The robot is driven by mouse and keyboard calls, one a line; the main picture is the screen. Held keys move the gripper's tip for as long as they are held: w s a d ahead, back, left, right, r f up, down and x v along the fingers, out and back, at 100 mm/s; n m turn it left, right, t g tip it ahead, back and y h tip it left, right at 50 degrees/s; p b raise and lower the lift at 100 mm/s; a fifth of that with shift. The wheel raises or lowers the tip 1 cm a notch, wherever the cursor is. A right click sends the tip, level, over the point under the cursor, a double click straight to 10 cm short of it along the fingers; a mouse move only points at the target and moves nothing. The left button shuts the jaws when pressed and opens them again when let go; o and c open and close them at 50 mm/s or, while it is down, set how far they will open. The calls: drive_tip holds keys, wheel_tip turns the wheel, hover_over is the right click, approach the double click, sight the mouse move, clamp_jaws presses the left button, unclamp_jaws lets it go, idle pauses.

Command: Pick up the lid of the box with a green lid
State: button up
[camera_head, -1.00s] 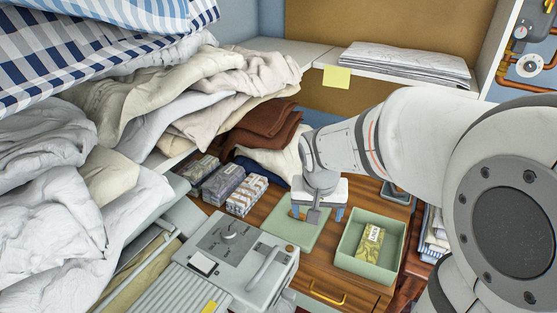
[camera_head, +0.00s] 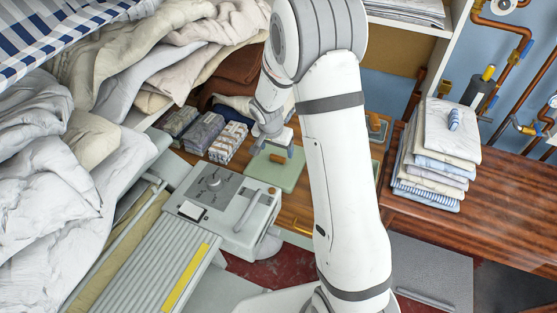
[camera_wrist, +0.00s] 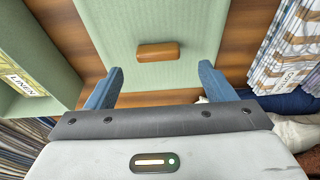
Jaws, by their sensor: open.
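The green lid (camera_head: 268,172) lies flat on the wooden surface, with a brown handle (camera_head: 278,158) on top. The lid (camera_wrist: 155,22) and handle (camera_wrist: 158,51) also show in the wrist view. My gripper (camera_head: 277,150) is over the lid with its blue fingers open and empty. In the wrist view, my gripper (camera_wrist: 158,82) has its fingers wide apart, to either side of the handle's line, with the handle ahead of them. The green box (camera_wrist: 62,35) stands open left of the lid in the wrist view, holding a packet labelled LINEN (camera_wrist: 20,80). My arm hides the box in the head view.
Several wrapped packs (camera_head: 205,132) stand left of the lid. The grey ironer (camera_head: 225,200) is in front of it, to the left. A stack of folded cloths (camera_head: 432,165) sits on the wooden bench (camera_head: 505,195) at right. Heaped linen (camera_head: 50,190) fills the left.

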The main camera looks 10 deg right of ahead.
sight(278, 157)
drive_tip(key=shift+x, duration=1.95)
drive_tip(key=shift+s, duration=0.25)
drive_tip(key=shift+c, duration=0.3)
drive_tip(key=c, duration=1)
